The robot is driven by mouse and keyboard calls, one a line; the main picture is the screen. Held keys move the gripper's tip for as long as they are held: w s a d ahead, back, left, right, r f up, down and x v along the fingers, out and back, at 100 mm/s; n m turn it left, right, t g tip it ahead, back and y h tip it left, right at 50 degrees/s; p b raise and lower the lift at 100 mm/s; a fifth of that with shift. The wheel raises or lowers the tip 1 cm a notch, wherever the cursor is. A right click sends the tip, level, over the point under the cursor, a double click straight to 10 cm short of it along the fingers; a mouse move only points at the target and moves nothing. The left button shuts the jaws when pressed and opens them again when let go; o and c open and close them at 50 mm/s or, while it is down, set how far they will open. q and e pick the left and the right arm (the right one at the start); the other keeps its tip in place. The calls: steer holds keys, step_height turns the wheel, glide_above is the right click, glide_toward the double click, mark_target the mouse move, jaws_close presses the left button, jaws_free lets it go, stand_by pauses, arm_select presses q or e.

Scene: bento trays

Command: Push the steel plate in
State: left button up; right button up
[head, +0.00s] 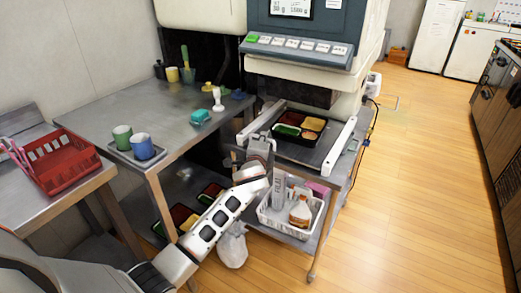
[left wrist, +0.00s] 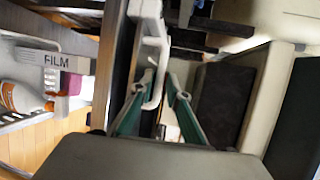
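The steel plate (head: 313,156) is pulled out from the machine between two white rails. A black bento tray (head: 321,123) with green, yellow and red-brown food in its compartments lies on it. My left gripper (head: 265,137) is at the plate's left front corner, beside the left rail. In the left wrist view, my left gripper's two green-sided fingers (left wrist: 160,85) stand apart, with a white bent bar (left wrist: 155,62), like a handle, between them. I cannot tell whether the fingers touch the bar. My right gripper is in neither view.
A steel table (head: 105,105) at left holds cups and small items. A red basket (head: 65,165) stands at far left. Below the plate, a shelf carries a white basket (head: 285,222) with a bottle and a film box (left wrist: 68,62). Open wooden floor lies at right.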

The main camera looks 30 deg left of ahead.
arm_select(q)
steer(key=v, duration=0.9)
steer(key=shift+s+d, duration=0.1)
steer(key=shift+s, duration=0.05)
steer(key=s+d+f+n+g+h+p, duration=0.1)
steer(key=s+d+f+n+h+p, duration=0.15)
steer(key=s+f, duration=0.45)
steer(key=s+d+f+n+g+h+p, duration=0.1)
steer(key=s+d+f+n+h+p, duration=0.25)
steer(key=s, duration=0.55)
steer(key=s+d+f+n+g+p, duration=0.1)
steer(key=s+f, duration=0.1)
steer(key=s, duration=0.6)
steer(key=s+d+f+n+h+p, duration=0.1)
steer(key=s+d+f+n+p, duration=0.1)
steer(key=s, duration=0.6)
steer(key=s+d+f+n+g+p, duration=0.1)
steer(key=s+f, duration=0.3)
steer(key=s, duration=0.4)
steer(key=shift+d+n+g+h, duration=0.3)
steer(key=shift+d+n, duration=0.3)
steer(key=shift+d, duration=0.05)
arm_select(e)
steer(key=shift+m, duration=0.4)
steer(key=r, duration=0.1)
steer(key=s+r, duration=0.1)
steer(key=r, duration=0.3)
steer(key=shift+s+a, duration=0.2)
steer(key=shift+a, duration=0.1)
